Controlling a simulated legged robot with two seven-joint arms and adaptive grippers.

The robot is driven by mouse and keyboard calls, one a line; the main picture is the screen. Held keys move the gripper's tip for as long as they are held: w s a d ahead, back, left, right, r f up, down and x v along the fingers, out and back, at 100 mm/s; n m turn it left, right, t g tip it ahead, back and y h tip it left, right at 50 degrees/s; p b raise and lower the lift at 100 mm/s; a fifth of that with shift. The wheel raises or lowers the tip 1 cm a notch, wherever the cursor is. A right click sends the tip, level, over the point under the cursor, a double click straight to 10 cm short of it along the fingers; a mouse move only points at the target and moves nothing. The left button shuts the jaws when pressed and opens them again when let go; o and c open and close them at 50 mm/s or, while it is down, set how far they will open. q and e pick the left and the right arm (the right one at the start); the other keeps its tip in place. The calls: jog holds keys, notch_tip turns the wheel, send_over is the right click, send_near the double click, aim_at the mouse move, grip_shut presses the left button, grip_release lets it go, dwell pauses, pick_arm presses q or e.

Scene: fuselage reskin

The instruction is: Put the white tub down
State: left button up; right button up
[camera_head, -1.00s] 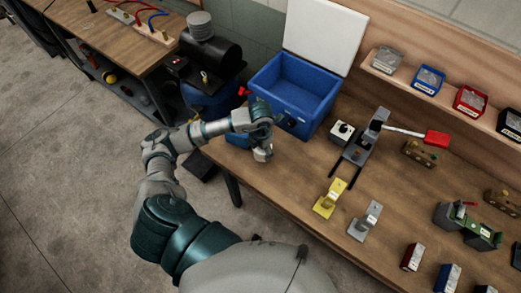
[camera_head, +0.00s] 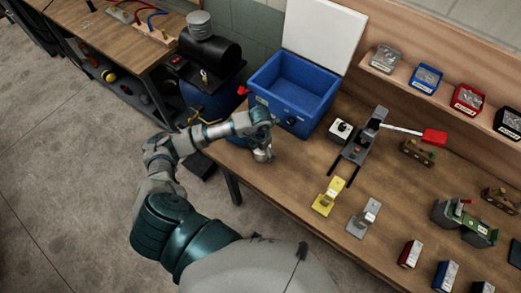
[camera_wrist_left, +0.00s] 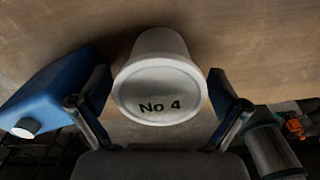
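The white tub (camera_wrist_left: 160,88), marked "No 4" on its lid, is between the fingers of my left gripper (camera_wrist_left: 160,100) in the left wrist view. The fingers meet its two sides, so the gripper looks shut on it. In the head view my left gripper (camera_head: 262,138) is over the left end of the wooden bench (camera_head: 292,168), in front of the blue bin. The tub (camera_head: 262,155) shows as a small pale shape under it. I cannot tell whether its base touches the bench. My right gripper is not in view.
An open blue bin (camera_head: 292,85) stands just behind the gripper. A blue container with a white cap (camera_wrist_left: 45,92) is close to the left finger. A yellow bracket (camera_head: 328,197) and a grey bracket (camera_head: 364,218) stand to the right. Bare bench lies between.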

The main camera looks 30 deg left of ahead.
pick_arm(q)
jog(key=shift+r, duration=0.2)
notch_tip(320, 180, up, 12)
jog(key=shift+f+b, duration=0.1)
jog(key=shift+b, duration=0.5)
